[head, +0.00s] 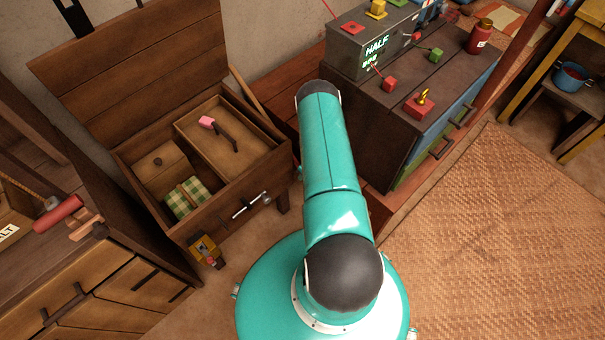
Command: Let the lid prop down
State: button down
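A wooden chest (215,218) stands left of centre. Its plank lid (150,60) is raised and leans back near the wall. A thin, light wooden stick (246,92), which looks like the lid prop, slants at the chest's right end, between the lid side and the box rim. I cannot tell exactly where its ends rest. My teal arm stretches forward to the right of the chest, and its far end is near the chest's right side. My gripper is not visible, so its state and any contact are hidden.
Inside the chest are a wooden tray (245,160) with a pink-ended dark tool (213,127) and a green checked cloth (188,197). A metal latch (250,205) is on its front. A dark cabinet (350,130) stands close right; a drawer unit (90,290) stands left. Woven mat (490,240) lies right.

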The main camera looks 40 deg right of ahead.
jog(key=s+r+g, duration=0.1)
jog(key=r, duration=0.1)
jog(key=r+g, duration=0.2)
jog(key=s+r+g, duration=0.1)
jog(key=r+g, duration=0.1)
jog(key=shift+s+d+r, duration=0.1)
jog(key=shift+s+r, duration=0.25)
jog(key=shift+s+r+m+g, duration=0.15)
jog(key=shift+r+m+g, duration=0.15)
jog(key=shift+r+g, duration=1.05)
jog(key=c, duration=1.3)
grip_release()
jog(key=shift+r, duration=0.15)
